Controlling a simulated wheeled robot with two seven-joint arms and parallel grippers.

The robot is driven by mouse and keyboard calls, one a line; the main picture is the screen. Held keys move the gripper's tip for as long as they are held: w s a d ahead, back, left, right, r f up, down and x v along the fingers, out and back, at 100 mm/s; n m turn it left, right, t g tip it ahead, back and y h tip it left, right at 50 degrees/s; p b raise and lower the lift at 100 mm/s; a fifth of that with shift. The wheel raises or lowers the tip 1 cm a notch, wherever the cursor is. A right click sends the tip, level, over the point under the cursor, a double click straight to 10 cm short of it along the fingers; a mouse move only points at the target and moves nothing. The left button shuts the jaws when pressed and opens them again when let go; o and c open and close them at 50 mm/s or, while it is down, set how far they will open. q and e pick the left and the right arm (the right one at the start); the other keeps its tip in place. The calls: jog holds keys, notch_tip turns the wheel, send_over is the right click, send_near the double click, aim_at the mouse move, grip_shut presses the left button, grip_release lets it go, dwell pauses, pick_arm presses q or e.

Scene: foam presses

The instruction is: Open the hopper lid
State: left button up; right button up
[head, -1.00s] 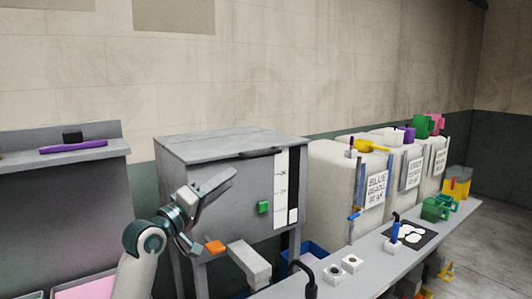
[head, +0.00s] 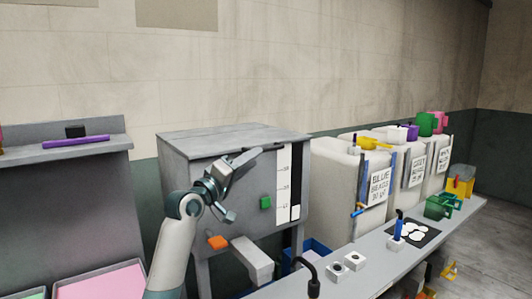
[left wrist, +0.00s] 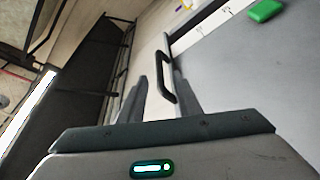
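The hopper (head: 230,228) is a grey box on legs with a flat grey lid (head: 235,138) lying shut on top. A dark bar handle (head: 274,149) sits at the lid's front edge; its left part is hidden behind my gripper. My left gripper (head: 250,158) is in front of the hopper's upper front, close to the handle. In the left wrist view the fingers (left wrist: 160,76) are apart and the black handle (left wrist: 163,66) appears between their tips. I cannot tell whether they touch it. My right gripper is not in view.
The hopper front has a green block (head: 265,202), an orange block (head: 217,243) and a level strip (head: 284,180). A grey chute (head: 252,260) sticks out below. White bins (head: 333,185) stand at the right behind a bench (head: 375,260). A shelf (head: 90,147) is at the left.

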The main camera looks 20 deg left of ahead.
aim_at(266, 149)
pick_arm(q)
jog(key=b+x, duration=0.1)
jog(key=x, duration=0.6)
jog(key=shift+w+d+r, duration=0.1)
jog(key=shift+w, duration=0.1)
grip_shut()
